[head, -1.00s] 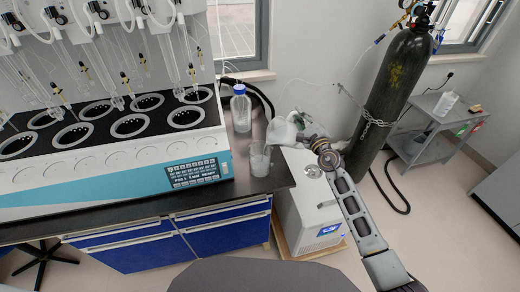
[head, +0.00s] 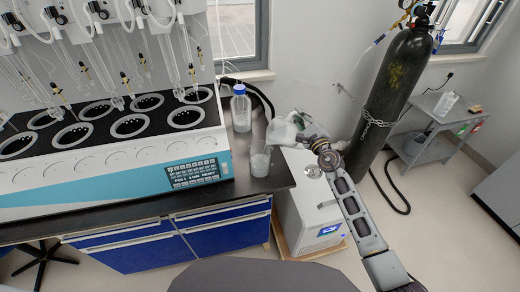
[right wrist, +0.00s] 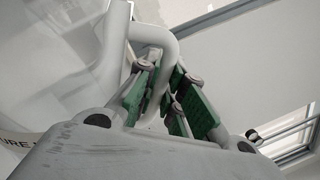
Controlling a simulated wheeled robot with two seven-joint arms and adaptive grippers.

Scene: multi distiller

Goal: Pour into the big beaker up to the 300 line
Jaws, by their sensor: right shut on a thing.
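The big beaker (head: 260,163) stands upright on the dark bench top near its right end. It looks partly filled with clear liquid; its scale is too small to read. My right gripper (head: 299,127) is shut on a clear jug (head: 281,134), held tilted to the left with its mouth just above the beaker. In the right wrist view, the green-padded fingers (right wrist: 165,95) close around the jug's handle (right wrist: 160,36). Whether liquid is flowing cannot be made out. My left gripper is not in view.
A blue-capped bottle (head: 240,108) stands behind the beaker. The multi distiller (head: 110,150) fills the left of the bench (head: 262,187). A white floor unit (head: 313,205) stands right of the bench. A chained dark gas cylinder (head: 390,95) and grey cart (head: 435,130) are farther right.

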